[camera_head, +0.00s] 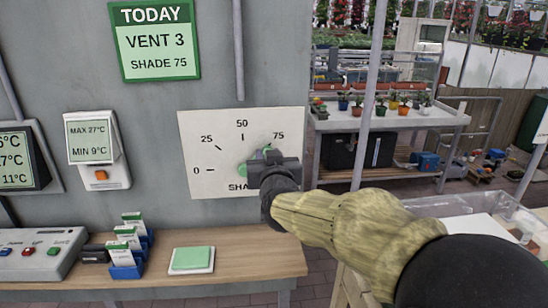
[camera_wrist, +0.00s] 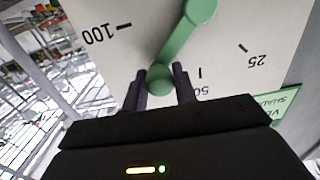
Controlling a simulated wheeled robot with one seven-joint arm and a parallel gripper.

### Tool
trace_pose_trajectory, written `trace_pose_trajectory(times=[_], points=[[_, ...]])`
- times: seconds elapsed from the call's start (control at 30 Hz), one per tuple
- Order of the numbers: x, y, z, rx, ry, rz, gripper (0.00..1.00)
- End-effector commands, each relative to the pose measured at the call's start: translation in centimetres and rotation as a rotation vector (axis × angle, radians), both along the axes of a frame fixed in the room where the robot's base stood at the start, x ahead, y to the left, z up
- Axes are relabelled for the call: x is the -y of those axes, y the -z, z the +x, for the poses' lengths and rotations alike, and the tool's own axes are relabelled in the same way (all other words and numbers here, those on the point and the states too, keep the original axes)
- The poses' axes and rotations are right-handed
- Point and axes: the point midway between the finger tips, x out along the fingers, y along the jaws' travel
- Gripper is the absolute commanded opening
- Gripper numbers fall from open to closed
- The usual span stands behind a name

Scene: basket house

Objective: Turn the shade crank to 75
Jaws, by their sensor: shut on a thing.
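The shade crank (camera_head: 243,170) is green and sits on a white dial plate (camera_head: 208,127) marked 0, 25, 50 and 75 in the head view. My gripper (camera_head: 265,155) is at the crank's outer end and hides much of it there. In the wrist view the crank arm (camera_wrist: 181,38) runs from its hub to a round knob (camera_wrist: 159,79). My gripper (camera_wrist: 160,85) is shut on this knob, one dark finger on each side. The crank points between the 50 and 100 marks. The 75 label is hidden in the wrist view, so the exact alignment is unclear.
A green sign (camera_head: 154,40) reads TODAY, VENT 3, SHADE 75. A wooden bench (camera_head: 225,255) below the dial holds seed packets (camera_head: 130,245), a green pad (camera_head: 192,259) and a control box (camera_head: 35,255). A clear bin (camera_head: 480,212) stands at right.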

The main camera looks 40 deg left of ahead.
Motion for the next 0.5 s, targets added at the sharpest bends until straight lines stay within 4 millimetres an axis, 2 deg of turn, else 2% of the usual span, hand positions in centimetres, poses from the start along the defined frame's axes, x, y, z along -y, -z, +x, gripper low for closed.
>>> trace_pose_trajectory(times=[0.27,0.3,0.4,0.5], points=[[0.0,0.35,0.0,-0.005,-0.001,-0.006,0.0],[0.0,0.35,0.0,-0.005,-0.001,-0.006,0.34],[0.01,0.29,0.01,-0.003,0.0,-0.005,0.5],[0.02,0.22,0.02,-0.003,0.0,-0.004,0.5]])
